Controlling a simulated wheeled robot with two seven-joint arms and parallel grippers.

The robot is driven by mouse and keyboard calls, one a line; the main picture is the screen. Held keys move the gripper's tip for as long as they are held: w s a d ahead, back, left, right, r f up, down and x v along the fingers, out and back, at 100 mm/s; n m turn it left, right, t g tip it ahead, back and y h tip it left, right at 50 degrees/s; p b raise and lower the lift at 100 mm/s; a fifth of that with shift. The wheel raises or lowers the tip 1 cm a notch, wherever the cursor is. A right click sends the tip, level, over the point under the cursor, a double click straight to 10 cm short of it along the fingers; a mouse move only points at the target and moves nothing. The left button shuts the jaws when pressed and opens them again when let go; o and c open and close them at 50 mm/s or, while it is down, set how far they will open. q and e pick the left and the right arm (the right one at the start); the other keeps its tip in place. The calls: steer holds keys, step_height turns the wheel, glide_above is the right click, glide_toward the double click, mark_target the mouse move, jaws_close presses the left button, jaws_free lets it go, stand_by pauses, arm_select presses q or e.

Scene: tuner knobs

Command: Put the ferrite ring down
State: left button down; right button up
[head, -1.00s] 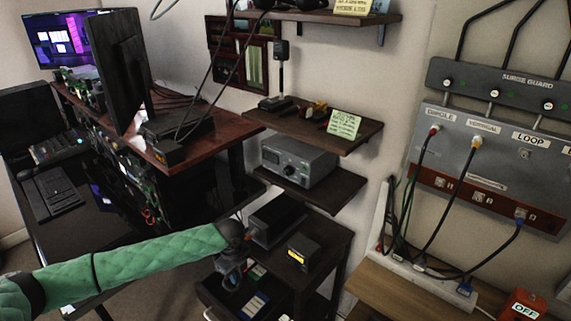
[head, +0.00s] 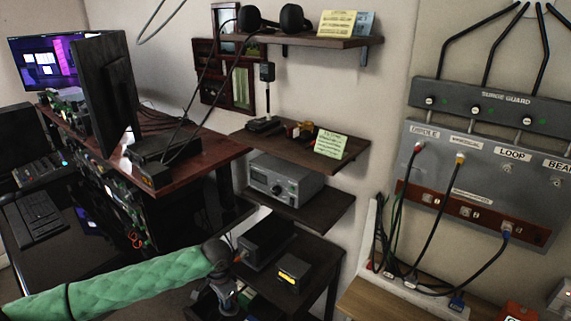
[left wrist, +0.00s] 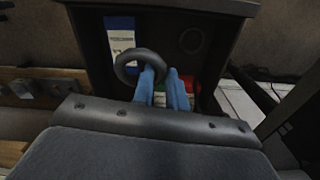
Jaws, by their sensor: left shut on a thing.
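The ferrite ring (left wrist: 118,68) is a dark grey ring at the tips of the blue fingers of my left gripper (left wrist: 163,82) in the left wrist view. The gripper is shut on the ring, whose far side stands out to the left of the fingers. In the head view my left gripper (head: 228,298) hangs at the low dark stand (head: 312,262), and the ring cannot be made out there. In the left wrist view a dark tray or drawer with a blue and white packet (left wrist: 121,36) lies beyond the ring. My right gripper is not in view.
On the stand are a black box (head: 265,245) and a small box with an orange light (head: 293,272), close to my left gripper. Shelves with a grey radio (head: 285,180) rise above. A cabled wall panel (head: 480,180) is at the right, a desk at the left.

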arm_select(q)
steer(key=shift+s+d+r+n, duration=0.1)
steer(key=shift+s+r+n, duration=0.05)
steer(key=shift+r+n, duration=0.45)
steer(key=s+a+r+n, duration=0.2)
steer(key=s+r+n, duration=0.3)
steer(key=r+n, duration=0.3)
steer(key=shift+r, duration=1)
